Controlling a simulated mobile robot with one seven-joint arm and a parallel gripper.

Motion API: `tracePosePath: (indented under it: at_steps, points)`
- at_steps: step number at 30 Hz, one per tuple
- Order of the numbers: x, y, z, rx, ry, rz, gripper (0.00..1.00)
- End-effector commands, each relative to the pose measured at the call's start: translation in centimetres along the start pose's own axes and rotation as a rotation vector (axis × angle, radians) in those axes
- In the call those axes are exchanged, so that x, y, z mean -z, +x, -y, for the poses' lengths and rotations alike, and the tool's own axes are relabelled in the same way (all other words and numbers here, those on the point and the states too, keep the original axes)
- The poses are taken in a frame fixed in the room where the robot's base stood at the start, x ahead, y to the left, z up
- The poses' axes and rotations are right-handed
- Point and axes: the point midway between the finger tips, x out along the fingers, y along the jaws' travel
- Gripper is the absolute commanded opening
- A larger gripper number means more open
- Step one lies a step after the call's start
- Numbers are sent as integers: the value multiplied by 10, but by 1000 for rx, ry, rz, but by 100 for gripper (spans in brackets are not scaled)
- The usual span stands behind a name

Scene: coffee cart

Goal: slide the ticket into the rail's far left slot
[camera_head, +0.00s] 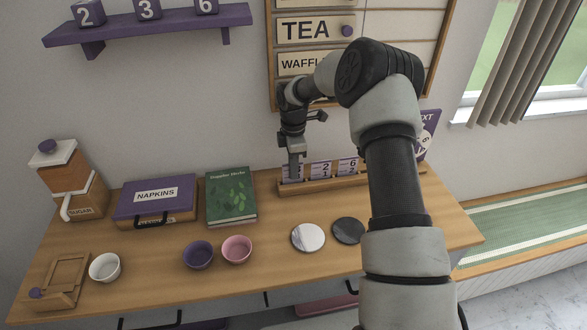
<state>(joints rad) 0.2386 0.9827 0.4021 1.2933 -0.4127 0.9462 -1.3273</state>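The wooden ticket rail (322,186) stands on the counter near the wall, right of the green book. Purple-and-white tickets stand upright in it: one marked 2 (320,169) near its middle and one marked 6 (348,166) further right. A ticket (287,173) also shows at the rail's left end, partly hidden behind my fingers; I cannot tell whether it is seated or held. My gripper (294,174) points down at that left end, its fingertips close to the rail. The fingers overlap in this view, so their opening is unclear. My arm hides the rail's right part.
A green book (231,197) and napkin box (155,203) stand left of the rail. Light (308,237) and dark (347,230) round coasters lie in front. Purple (198,255) and pink (237,249) bowls stand front left. The menu board (400,22) hangs behind my arm.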

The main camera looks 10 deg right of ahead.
Motion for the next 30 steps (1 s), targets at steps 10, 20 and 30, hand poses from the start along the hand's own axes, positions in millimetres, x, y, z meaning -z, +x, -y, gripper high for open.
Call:
tracePosePath:
  at_steps: [10,20,30]
  points:
    - [0,0,0,0,0,0,12]
    - [0,0,0,0,0,0,24]
    - [-1,-45,-1,-5,2,1,24]
